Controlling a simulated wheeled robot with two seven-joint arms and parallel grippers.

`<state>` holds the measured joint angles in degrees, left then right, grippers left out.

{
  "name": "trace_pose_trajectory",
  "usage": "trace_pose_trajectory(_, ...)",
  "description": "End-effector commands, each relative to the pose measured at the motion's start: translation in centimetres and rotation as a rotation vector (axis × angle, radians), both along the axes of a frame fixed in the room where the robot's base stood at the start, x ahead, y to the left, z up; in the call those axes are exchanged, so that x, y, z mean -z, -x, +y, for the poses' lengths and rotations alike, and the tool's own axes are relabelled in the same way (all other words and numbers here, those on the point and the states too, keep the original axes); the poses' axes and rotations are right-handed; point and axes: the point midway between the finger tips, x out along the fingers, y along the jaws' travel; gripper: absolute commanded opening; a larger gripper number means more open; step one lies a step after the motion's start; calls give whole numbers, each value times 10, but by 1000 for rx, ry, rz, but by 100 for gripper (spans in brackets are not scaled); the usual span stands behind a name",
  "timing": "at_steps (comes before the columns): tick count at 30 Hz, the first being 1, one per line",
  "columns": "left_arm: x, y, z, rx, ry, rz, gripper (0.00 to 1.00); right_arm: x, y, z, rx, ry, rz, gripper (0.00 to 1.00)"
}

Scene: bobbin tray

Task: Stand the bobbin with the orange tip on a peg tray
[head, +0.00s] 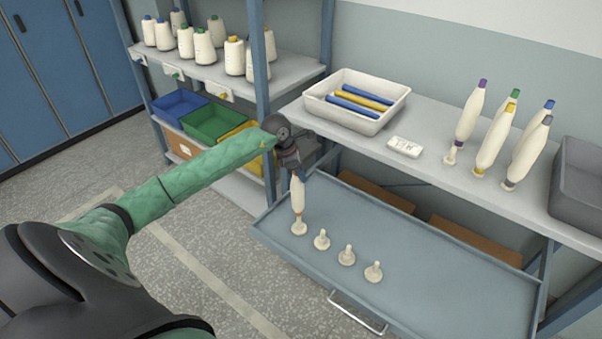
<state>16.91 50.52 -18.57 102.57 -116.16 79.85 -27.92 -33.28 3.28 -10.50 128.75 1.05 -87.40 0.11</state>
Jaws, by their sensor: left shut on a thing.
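The bobbin (298,194) is a slim cream spindle, held upright with an orange-brown band near its lower end. My left gripper (295,174) is shut on its upper end, which hides the tip. The pull-out peg tray (440,285) is blue-grey and carries a row of cream pegs. The bobbin's lower end is at the leftmost peg (299,229), in line with it; I cannot tell whether it is around the peg or just above it. The other pegs (322,241), (346,256) and (373,272) are bare. My right gripper is not in view.
On the shelf (432,170) behind stand several bobbins with purple, green, yellow, blue and grey tips, beside a bare peg (451,156). A white bin (383,122) holds blue and yellow rods. A grey bin (580,185) stands right. The tray's right part is clear.

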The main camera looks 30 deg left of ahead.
Motion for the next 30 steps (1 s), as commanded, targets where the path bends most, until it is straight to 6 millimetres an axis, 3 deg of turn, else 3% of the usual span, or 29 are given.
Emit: trace_pose_trajectory(30,0,5,-5,0,1,-1,0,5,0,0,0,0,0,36)
